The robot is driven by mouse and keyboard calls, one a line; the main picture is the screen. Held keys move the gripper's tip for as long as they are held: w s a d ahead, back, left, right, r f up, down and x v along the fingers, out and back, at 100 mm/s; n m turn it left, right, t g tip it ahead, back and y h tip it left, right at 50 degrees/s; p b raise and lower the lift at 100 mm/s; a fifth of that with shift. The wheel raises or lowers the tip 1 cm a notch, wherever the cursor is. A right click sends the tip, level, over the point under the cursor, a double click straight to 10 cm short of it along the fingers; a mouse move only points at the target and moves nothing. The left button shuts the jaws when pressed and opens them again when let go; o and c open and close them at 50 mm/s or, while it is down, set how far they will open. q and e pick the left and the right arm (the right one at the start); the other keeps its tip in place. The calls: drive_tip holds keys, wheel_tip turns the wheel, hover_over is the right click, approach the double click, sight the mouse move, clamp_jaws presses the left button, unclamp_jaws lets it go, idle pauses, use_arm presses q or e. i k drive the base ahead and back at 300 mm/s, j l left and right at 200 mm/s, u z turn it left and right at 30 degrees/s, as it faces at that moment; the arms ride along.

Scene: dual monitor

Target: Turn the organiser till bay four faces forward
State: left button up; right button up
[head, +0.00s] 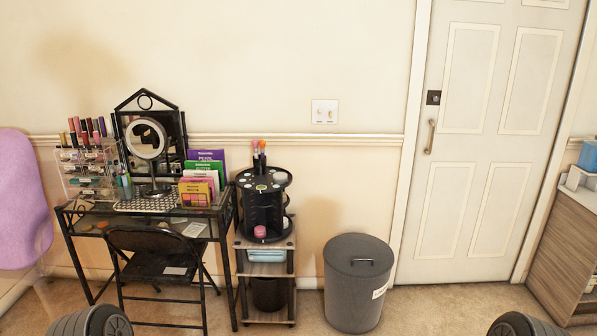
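The organiser is a black round tiered carousel (263,205) standing upright on top of a small shelf stand (267,243), right of the dressing table. Its round top holds several small light discs and a cup of brushes (259,153). A pink jar (260,231) sits in its lower front, and a pale item shows at its right side. No bay numbers are readable from here, so I cannot tell which bay faces forward. Neither gripper is in view; only dark ribbed parts, apparently of my arms, show at the bottom edge.
A black dressing table (150,222) with a mirror (146,139), cosmetics and palettes stands left, with a folding chair (160,262) before it. A lidded grey bin (357,283) stands right of the shelf. The carpet before the door (490,140) is clear.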

sight(261, 200)
drive_tip(key=i+l, duration=0.2)
drive_tip(key=i, duration=0.25)
drive_tip(key=i+l+u, duration=0.1)
drive_tip(key=i+l, duration=0.15)
drive_tip(key=i, duration=0.2)
drive_tip(key=i+l, duration=0.25)
drive_tip(key=i, duration=0.2)
drive_tip(key=i+l+u, duration=0.1)
drive_tip(key=i+l, duration=0.15)
drive_tip(key=i, duration=0.2)
drive_tip(key=i+l+u, duration=0.1)
drive_tip(key=l, duration=0.4)
drive_tip(key=i+l+u, duration=0.1)
drive_tip(key=l, duration=0.4)
drive_tip(key=i+l+u, duration=0.1)
drive_tip(key=l, duration=0.4)
drive_tip(key=i+l+u, duration=0.1)
drive_tip(key=l, duration=0.45)
